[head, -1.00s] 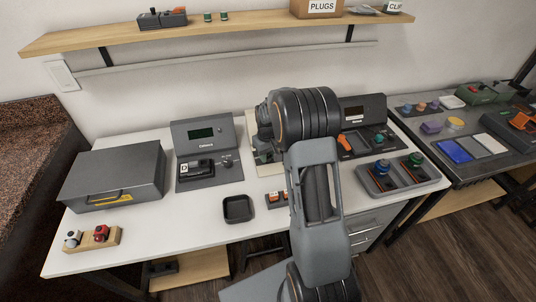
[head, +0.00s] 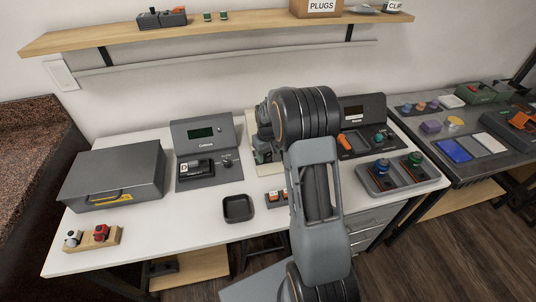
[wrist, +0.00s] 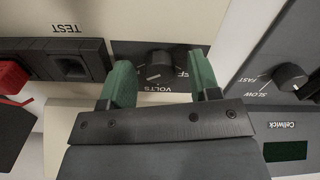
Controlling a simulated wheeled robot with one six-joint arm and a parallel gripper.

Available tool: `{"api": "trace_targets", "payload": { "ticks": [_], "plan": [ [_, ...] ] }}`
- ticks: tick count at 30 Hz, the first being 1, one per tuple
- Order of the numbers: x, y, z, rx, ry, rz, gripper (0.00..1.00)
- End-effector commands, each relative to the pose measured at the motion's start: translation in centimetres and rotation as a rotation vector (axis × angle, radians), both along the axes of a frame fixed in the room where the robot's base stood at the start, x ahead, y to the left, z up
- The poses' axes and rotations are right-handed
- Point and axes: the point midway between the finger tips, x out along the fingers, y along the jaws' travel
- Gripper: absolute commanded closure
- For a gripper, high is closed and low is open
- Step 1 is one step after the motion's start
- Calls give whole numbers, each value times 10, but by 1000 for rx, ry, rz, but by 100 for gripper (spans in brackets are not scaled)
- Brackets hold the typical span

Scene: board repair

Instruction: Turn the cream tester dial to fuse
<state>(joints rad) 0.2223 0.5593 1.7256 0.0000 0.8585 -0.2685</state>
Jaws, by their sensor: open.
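In the wrist view, the cream tester (wrist: 150,18) shows a dark dial plate with a round black dial (wrist: 160,72). The picture shows its lettering upside down: "VOLTS" is readable at the plate's lower edge, and another label is partly hidden by the right finger. My gripper (wrist: 161,82) is open, with one green finger on each side of the dial. Gaps show between fingers and dial. In the head view, a small part of the tester (head: 252,127) shows behind my arm, which hides most of it; the dial cannot be made out there.
A black socket block (wrist: 70,60) marked "TEST" and a red part (wrist: 12,76) lie left of the dial in the wrist view. A grey Cellwick unit with a SLOW/FAST knob (wrist: 290,77) is right. In the head view, a black tray (head: 238,208) sits in front.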

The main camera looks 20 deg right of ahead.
Motion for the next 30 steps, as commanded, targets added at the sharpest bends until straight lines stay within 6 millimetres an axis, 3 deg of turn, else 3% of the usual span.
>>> {"api": "trace_targets", "payload": {
  "ticks": [6, 10, 24, 30],
  "plan": [
    [1, 0, 2, -1, -2, 1, 44],
    [1, 0, 15, -1, -5, 1, 44],
    [1, 0, 105, -1, -5, 0, 44],
    [0, 0, 129, -1, -3, 0, 44]
  ]
}}
